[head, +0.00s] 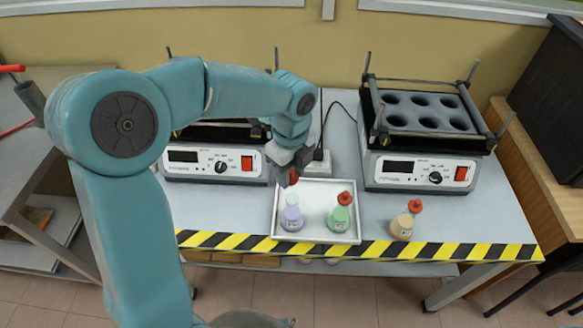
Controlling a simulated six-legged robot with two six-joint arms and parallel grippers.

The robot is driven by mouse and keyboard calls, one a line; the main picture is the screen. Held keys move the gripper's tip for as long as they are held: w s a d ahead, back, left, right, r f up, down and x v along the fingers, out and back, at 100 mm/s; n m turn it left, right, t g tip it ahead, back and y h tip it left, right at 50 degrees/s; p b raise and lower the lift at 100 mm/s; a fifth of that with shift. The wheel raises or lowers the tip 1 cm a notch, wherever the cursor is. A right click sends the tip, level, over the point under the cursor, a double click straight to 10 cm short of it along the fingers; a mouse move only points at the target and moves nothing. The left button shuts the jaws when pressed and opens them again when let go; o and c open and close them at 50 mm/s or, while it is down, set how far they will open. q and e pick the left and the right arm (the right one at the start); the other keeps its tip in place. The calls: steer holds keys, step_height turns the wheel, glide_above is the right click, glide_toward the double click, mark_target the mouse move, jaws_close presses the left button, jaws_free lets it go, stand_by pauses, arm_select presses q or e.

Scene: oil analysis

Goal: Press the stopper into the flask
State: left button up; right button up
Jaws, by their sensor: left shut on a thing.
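A flask with purple liquid (291,217) stands upright in the white tray (315,190), toward its left front corner. Its neck looks open. My left gripper (290,170) points down just above this flask and is shut on a red stopper (293,177). The stopper is mostly hidden by the gripper, and a small gap seems to lie between it and the flask's mouth. A flask with green liquid (339,217) and a red stopper stands on the right of the tray. My right gripper is not in view.
A flask with tan liquid (402,226) and red stopper stands right of the tray, near the striped table edge (470,251). A shaker with a holed rack (425,170) stands at the back right. Another shaker (212,165) stands behind my left arm.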

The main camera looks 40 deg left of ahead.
arm_select(q)
steer(key=shift+w+d+f+b, duration=0.1)
steer(key=shift+w+f+b, duration=0.2)
steer(key=shift+f+b, duration=0.3)
step_height(320, 180, down, 4)
steer(key=b, duration=0.3)
steer(key=shift+r, duration=0.2)
steer(key=shift+f+b, duration=0.5)
steer(key=shift+f, duration=0.35)
steer(key=shift+p, duration=0.3)
steer(key=shift+f, duration=0.15)
stand_by(0.3)
stand_by(0.5)
